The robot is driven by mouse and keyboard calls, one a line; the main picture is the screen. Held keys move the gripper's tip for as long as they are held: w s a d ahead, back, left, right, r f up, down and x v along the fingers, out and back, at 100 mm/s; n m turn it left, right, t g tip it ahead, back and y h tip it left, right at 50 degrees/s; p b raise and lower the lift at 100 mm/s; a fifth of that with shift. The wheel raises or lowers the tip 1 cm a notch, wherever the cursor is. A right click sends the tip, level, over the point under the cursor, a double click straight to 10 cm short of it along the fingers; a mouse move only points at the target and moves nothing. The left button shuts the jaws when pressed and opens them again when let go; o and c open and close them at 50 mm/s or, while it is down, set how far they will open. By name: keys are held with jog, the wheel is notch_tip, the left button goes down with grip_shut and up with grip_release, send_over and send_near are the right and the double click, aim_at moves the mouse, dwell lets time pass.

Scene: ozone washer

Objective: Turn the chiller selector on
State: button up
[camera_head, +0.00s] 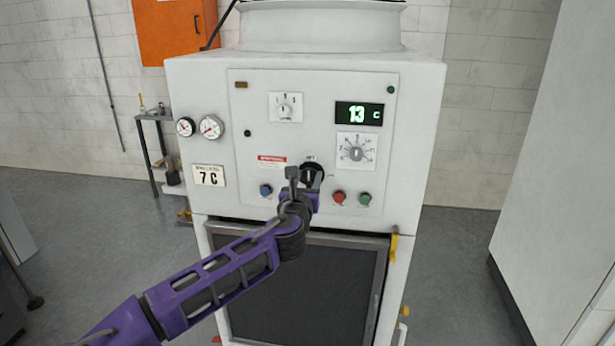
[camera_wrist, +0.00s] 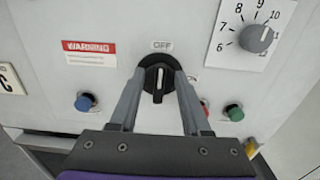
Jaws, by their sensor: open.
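The chiller (camera_head: 305,180) is a white cabinet with a front control panel. A black rotary selector (camera_head: 312,174) sits low in the middle of the panel, partly hidden by my gripper in the head view. In the wrist view the selector (camera_wrist: 159,78) has a white pointer line, roughly vertical, towards the "OFF" label (camera_wrist: 162,45) above it. My gripper (camera_wrist: 160,85) is open, with one finger on each side of the selector knob. I cannot tell whether the fingers touch it. The display (camera_head: 359,114) reads 13 C.
A blue button (camera_head: 266,190) lies left of the selector; red (camera_head: 339,197) and green (camera_head: 364,199) buttons lie right. A numbered dial (camera_head: 356,154) is above right, a smaller dial (camera_head: 285,107) above.

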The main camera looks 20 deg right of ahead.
grip_shut()
jog(key=shift+m, duration=0.4)
jog(key=m, duration=0.3)
jog(key=shift+s+d, duration=0.15)
jog(key=m, duration=0.5)
jog(key=shift+s+d+f+p, duration=0.15)
jog(key=shift+d+f+p, duration=0.05)
jog(key=shift+d+p, duration=0.1)
jog(key=shift+d+f+m+b, duration=0.1)
jog(key=shift+f+m+b, duration=0.1)
jog(key=shift+m, duration=2.05)
jog(key=shift+f+m+b, duration=0.1)
jog(key=shift+f+m, duration=0.1)
jog(key=shift+m, duration=2.05)
